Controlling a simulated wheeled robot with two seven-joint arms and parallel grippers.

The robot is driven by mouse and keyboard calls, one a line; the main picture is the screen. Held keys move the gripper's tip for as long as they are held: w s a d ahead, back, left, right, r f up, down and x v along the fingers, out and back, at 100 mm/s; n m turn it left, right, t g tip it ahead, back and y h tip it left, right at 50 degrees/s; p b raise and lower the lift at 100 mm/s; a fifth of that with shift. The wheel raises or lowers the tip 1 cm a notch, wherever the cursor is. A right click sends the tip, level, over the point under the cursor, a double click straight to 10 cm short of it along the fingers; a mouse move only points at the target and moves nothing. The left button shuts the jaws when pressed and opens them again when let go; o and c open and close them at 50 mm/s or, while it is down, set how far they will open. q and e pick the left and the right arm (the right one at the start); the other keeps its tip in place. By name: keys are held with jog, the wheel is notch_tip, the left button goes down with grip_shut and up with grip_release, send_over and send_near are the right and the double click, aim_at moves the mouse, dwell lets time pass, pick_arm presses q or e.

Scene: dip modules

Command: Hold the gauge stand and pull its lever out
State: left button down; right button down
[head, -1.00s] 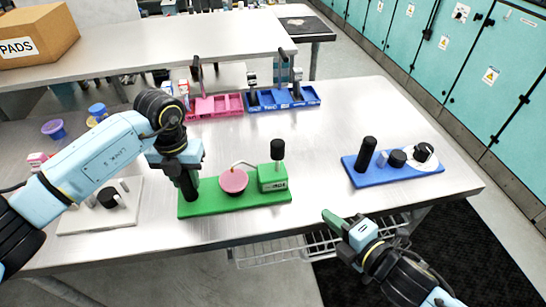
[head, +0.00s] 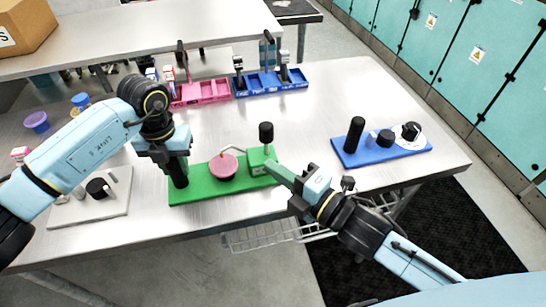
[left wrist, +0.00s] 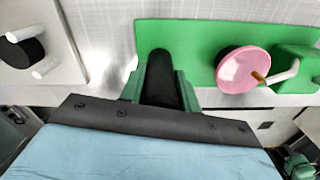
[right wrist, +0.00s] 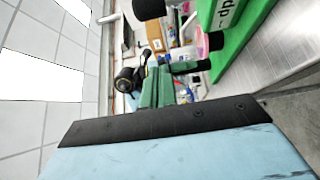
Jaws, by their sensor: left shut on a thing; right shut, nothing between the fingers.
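The gauge stand is a green base (head: 215,190) with a black post at its left end, a pink round disc (head: 223,167) and a green block (head: 257,156) topped by a black knob (head: 266,132). A pale bent rod (left wrist: 285,73) runs from the block to the disc. My left gripper (head: 179,176) is shut around the black post (left wrist: 160,72), and the base lies flat on the table. My right gripper (head: 272,169) is shut and empty, its tips at the block's front right side. Whether they touch the block I cannot tell.
A blue board (head: 375,155) with black parts lies to the right, and a white board (head: 95,207) to the left. Pink (head: 200,94) and blue (head: 270,84) trays stand behind. The metal table (head: 330,100) is clear between. A wire basket (head: 265,234) hangs under the front edge.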

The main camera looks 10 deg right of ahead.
aim_at(270, 135)
jog(key=shift+w+a, duration=0.2)
jog(key=shift+w, duration=1.2)
jog(key=shift+w+a, duration=0.2)
jog(key=shift+w, duration=1.2)
jog(key=shift+w+a, duration=0.2)
jog(key=shift+w, duration=1.2)
jog(key=shift+d+m, duration=0.4)
jog(key=shift+m, duration=0.1)
jog(key=shift+d+t+y, duration=0.15)
jog(key=shift+t+y, duration=0.15)
jog(key=d+m+t, duration=0.1)
jog(key=d+m, duration=0.1)
jog(key=m, duration=0.1)
jog(key=shift+t, duration=0.4)
jog(key=shift+d+f+m+t, duration=0.25)
jog(key=shift+d+m+t, duration=0.4)
jog(key=shift+m, duration=0.55)
jog(key=shift+d+f+m+t, duration=0.2)
jog(key=shift+d+m+t, duration=0.4)
jog(key=shift+m, duration=0.6)
jog(key=shift+h, duration=0.4)
jog(key=shift+a+r, duration=0.1)
jog(key=shift+a, duration=0.05)
